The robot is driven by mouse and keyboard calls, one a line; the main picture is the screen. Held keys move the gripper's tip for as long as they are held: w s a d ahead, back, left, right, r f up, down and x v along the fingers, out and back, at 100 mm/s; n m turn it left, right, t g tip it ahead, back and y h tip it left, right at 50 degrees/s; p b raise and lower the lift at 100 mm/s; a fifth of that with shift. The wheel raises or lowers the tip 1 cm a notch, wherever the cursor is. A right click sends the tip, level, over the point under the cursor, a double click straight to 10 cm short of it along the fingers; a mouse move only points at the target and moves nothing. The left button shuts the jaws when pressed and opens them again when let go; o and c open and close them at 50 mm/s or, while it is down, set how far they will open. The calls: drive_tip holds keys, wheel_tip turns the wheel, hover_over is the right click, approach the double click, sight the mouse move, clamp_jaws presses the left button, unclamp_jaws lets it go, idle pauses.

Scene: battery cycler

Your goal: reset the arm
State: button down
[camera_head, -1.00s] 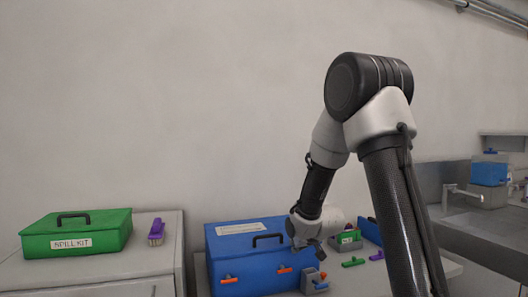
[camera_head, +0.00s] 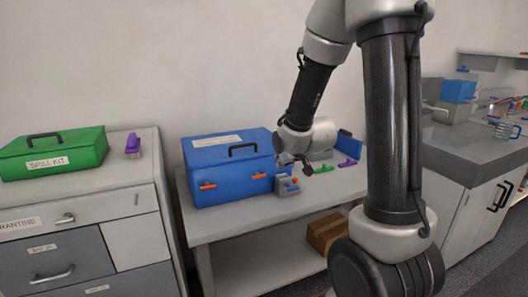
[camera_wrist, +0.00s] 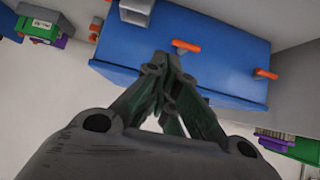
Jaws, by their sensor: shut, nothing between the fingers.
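My arm reaches up and over from the right in the head view, with its wrist hanging in front of the right end of a blue box. My gripper (camera_head: 296,168) is small there, close to the box and a grey holder in the picture. In the wrist view my gripper (camera_wrist: 168,62) has its fingers together and empty, with the blue box (camera_wrist: 225,50) behind the tips. The blue box (camera_head: 225,170) has a black handle and orange latches. The gap between fingertips and box is hard to judge.
A small grey holder (camera_head: 287,187) with an orange part stands beside the box on the white bench (camera_head: 235,228). Green (camera_head: 323,169) and purple (camera_head: 348,163) clips lie farther right. A green spill kit (camera_head: 55,154) and purple brush (camera_head: 132,146) sit on the left cabinet. A sink counter is right.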

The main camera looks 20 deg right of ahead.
drive_tip(key=s+f+g, duration=0.4)
drive_tip(key=s+g, duration=0.2)
drive_tip(key=s, duration=0.7)
drive_tip(key=s+r, duration=1.5)
drive_tip(key=r, duration=0.1)
drive_tip(key=shift+s+a, duration=0.35)
drive_tip(key=shift+a, duration=0.1)
